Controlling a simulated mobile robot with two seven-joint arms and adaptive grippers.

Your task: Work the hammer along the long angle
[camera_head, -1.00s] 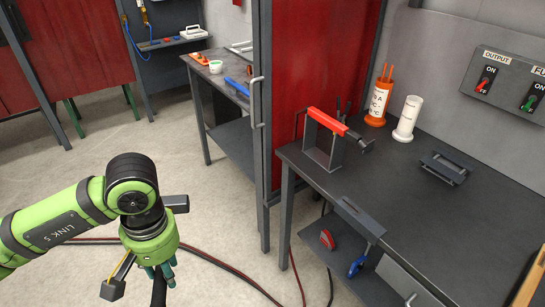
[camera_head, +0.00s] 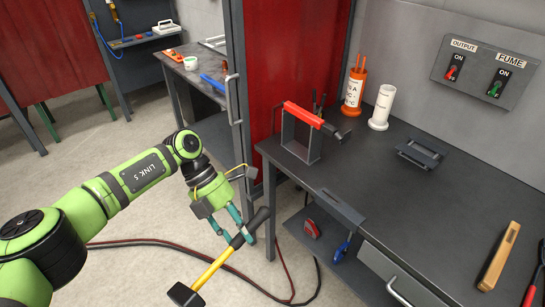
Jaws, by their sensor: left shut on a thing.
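The hammer has a yellow handle and a black head, which points down and left near the bottom edge. The hammer is in the air over the floor, left of the grey workbench (camera_head: 440,205) and apart from it. A red bar (camera_head: 303,115) rests along the top of an upright grey frame (camera_head: 300,142) on the bench's far left part. I cannot tell for sure which piece is the long angle. My right gripper is not in view.
An orange container (camera_head: 353,92) and a white cylinder (camera_head: 380,108) stand behind the frame. A dark bracket (camera_head: 420,153) and a wooden-handled tool (camera_head: 498,257) lie on the bench. A grey piece (camera_head: 340,207) sits at its front edge. Red and black cables (camera_head: 215,243) cross the floor.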

